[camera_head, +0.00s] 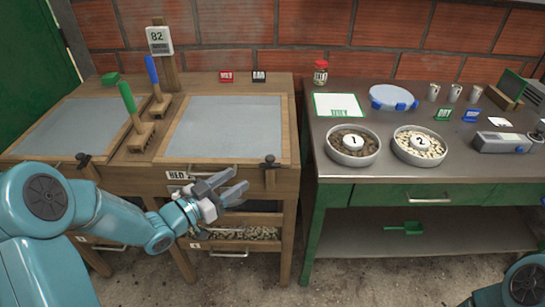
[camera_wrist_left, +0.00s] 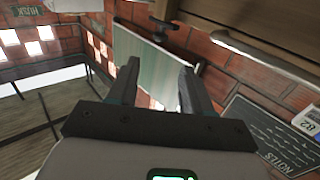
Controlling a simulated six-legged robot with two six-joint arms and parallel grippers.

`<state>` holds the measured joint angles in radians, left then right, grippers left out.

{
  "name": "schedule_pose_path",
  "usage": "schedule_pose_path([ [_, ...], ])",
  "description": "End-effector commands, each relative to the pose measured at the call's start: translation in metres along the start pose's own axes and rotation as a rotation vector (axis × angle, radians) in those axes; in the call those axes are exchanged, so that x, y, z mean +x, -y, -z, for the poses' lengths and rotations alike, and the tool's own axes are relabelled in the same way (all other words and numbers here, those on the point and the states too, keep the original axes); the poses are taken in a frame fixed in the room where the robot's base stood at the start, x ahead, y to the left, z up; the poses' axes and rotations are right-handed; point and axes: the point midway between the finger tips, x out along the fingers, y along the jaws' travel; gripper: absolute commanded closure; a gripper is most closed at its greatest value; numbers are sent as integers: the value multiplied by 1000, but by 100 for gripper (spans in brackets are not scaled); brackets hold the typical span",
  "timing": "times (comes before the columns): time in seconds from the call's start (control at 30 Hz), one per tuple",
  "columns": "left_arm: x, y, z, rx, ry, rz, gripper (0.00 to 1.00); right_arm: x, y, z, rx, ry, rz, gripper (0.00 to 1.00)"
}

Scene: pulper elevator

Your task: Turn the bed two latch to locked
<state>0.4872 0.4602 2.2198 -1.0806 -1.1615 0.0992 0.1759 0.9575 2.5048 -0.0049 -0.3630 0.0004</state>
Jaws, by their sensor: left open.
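The wooden table has two grey-screened beds. A dark knob-like latch (camera_head: 270,162) stands at the front right edge of the right bed (camera_head: 225,127); its lock state cannot be told. The label (camera_head: 178,175) below that bed reads "BED", and its number is hidden by my gripper. A similar latch (camera_head: 84,160) is on the left bed's front edge. My left gripper (camera_head: 240,188) is open and empty, in front of the table, left of and below the right bed's latch. In the left wrist view, a dark T-shaped knob (camera_wrist_left: 163,25), possibly this latch, lies beyond the open fingers.
Two rakes with green (camera_head: 127,98) and blue (camera_head: 152,70) handles stand between the beds. A drawer of beans (camera_head: 235,233) is under the right bed. A green-framed metal table (camera_head: 445,180) with two bowls stands to the right. A narrow gap separates the tables.

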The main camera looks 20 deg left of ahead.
Motion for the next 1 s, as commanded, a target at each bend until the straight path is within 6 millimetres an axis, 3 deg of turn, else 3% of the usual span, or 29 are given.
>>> schedule_pose_path([
  [0.3, 80, -2, 1, -1, 0, -7, 50, -11, 4, 0, 0, 0, 0, 77],
  [0.5, 117, -2, 0, 0, 1, -7, 50, -15, 6, 0, 0, 0, 0, 77],
  [0.7, 133, -2, 0, -1, 0, -6, 50, -17, 6, 0, 0, 0, 0, 77],
  [0.97, 134, -1, 0, -1, 1, -4, 50, -17, 6, 0, 0, 0, 0, 77],
  [1.0, 134, -1, 0, -1, 1, -4, 57, -17, 6, 0, 0, 0, 0, 77],
])
